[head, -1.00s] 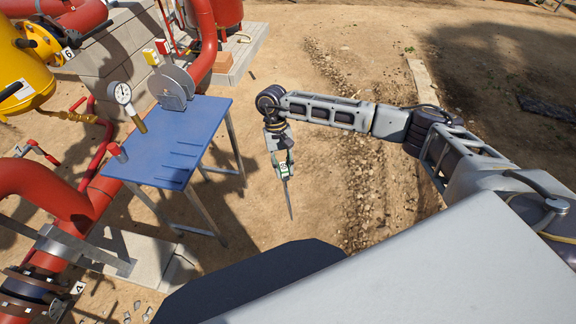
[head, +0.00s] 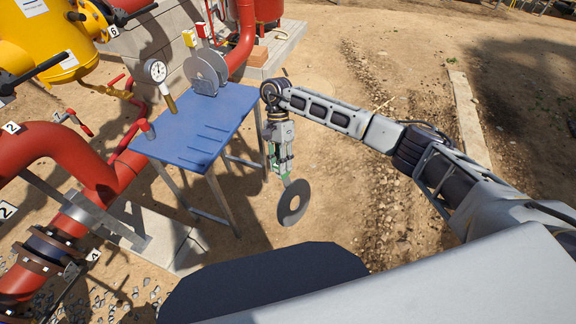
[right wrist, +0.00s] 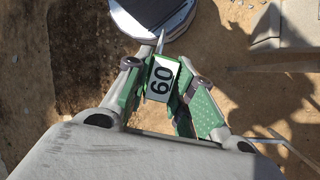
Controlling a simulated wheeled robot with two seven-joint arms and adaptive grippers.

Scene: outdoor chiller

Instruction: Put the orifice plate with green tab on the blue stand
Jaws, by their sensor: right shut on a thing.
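The orifice plate with green tab (head: 286,213) is a grey disc with a central hole. It hangs below my right gripper (head: 283,168) in the head view, off the table's right side and clear of it. My right gripper is shut on its tab. My left gripper is out of view.
Grey plates with a yellow tab (head: 189,38) and a red tab (head: 203,29) stand upright at the table's back. A pressure gauge (head: 156,71) and red pipes (head: 62,150) crowd the left. Open dirt lies right of the table.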

